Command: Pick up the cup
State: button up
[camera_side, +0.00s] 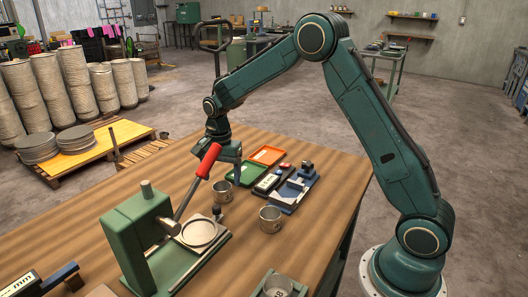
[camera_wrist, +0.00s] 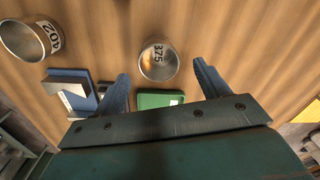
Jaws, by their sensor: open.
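A metal cup marked 375 (camera_wrist: 158,62) stands ahead of my open gripper (camera_wrist: 161,74), roughly centred between the two fingertips in the wrist view. In the side view a cup (camera_side: 222,191) stands on the wooden table just below my gripper (camera_side: 228,168). I see no contact between fingers and cup. A second metal cup, marked 402 (camera_wrist: 30,42), is at the upper left of the wrist view. In the side view another cup (camera_side: 270,219) stands nearer the camera and to the right. The red-handled lever partly covers the view of my gripper.
A green press (camera_side: 135,238) with a red-handled lever (camera_side: 208,161) stands close by on the left. A further container (camera_side: 276,287) is at the bottom edge.

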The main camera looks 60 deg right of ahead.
aim_at(222, 188)
jog(key=shift+f, duration=0.1)
jog(key=shift+f, duration=2.5)
jog(key=shift+c, duration=0.2)
jog(key=c, duration=1)
